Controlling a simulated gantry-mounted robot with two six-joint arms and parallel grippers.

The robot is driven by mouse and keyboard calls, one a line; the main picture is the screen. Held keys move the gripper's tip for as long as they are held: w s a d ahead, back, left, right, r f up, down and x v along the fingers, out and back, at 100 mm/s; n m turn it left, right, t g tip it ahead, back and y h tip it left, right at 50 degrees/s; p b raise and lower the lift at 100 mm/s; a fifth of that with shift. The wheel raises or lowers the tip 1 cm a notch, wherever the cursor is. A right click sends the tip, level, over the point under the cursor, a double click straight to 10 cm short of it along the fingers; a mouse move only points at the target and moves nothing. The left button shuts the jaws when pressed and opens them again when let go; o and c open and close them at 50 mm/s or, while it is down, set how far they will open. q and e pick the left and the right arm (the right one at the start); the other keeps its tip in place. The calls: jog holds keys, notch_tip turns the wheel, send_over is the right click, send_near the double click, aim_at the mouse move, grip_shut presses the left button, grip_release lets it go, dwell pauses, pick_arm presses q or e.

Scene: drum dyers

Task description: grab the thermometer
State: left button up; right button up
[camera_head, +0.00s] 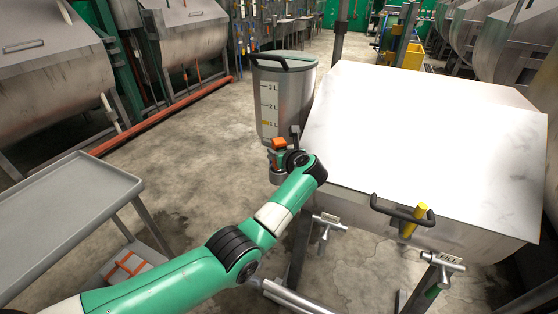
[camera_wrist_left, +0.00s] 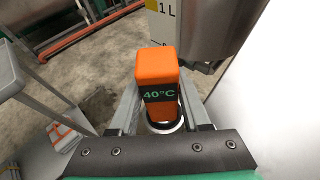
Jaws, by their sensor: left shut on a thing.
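The thermometer is an orange block (camera_head: 279,142) in front of the lower part of the steel measuring vessel. In the left wrist view the thermometer (camera_wrist_left: 158,75) reads 40°C in green on a dark display and has a round metal part below. My left gripper (camera_head: 280,158) is shut on the thermometer, with a grey finger on each side of it in the left wrist view (camera_wrist_left: 160,115). The fingertips are partly hidden. My right gripper is not in view.
The steel measuring vessel (camera_head: 296,100) with litre marks stands just behind the thermometer. A large pale drum (camera_head: 425,130) with a black handle (camera_head: 388,210) and yellow grip is at right. A grey tray table (camera_head: 65,205) stands at left. Bare floor lies between.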

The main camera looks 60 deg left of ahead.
pick_arm(q)
grip_shut()
notch_tip(320, 180, up, 9)
jog(key=p, duration=0.4)
jog(key=shift+r+p, duration=0.1)
jog(key=shift+p, duration=0.2)
jog(key=shift+r, duration=0.45)
